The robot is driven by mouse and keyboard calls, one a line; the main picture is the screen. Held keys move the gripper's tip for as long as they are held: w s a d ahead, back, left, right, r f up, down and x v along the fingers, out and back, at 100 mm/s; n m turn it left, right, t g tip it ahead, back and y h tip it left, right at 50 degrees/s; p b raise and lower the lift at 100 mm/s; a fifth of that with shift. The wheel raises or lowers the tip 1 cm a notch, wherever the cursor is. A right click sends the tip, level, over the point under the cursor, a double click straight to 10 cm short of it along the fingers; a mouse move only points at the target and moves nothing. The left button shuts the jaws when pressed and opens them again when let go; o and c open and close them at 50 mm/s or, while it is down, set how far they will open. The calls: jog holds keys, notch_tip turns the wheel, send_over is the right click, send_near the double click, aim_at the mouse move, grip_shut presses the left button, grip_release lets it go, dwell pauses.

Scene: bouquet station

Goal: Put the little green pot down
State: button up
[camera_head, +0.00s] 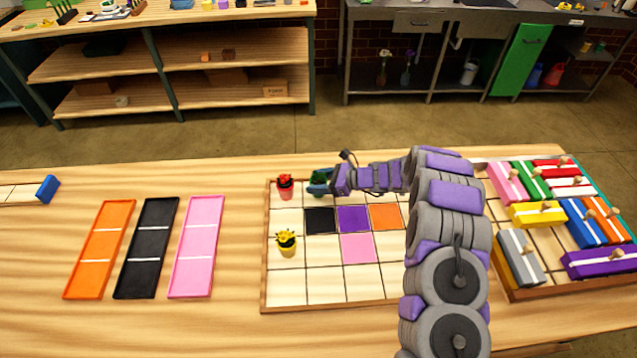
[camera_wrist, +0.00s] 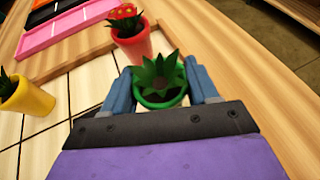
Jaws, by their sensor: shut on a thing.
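The little green pot (camera_wrist: 162,103) holds a spiky green plant and sits between the two blue fingers of my gripper (camera_wrist: 165,90) in the wrist view. My gripper is shut on it. In the head view my gripper (camera_head: 321,180) and the green pot (camera_head: 318,190) are over the back row of the gridded board (camera_head: 289,290), just right of the red pot. I cannot tell whether the pot touches the board. The pot's lower part is hidden in the wrist view.
A red pot (camera_head: 286,189) with red flowers stands in the board's back left cell, and a yellow pot (camera_head: 286,243) stands nearer in the left column. Black (camera_head: 320,220), purple (camera_head: 352,219), orange (camera_head: 384,217) and pink (camera_head: 357,248) tiles lie inside. Blocks fill a tray (camera_head: 560,288) at right.

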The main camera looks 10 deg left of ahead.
jog(key=shift+a, duration=0.1)
jog(key=o, duration=1.3)
jog(key=p+v, duration=0.2)
jog(key=v, duration=1)
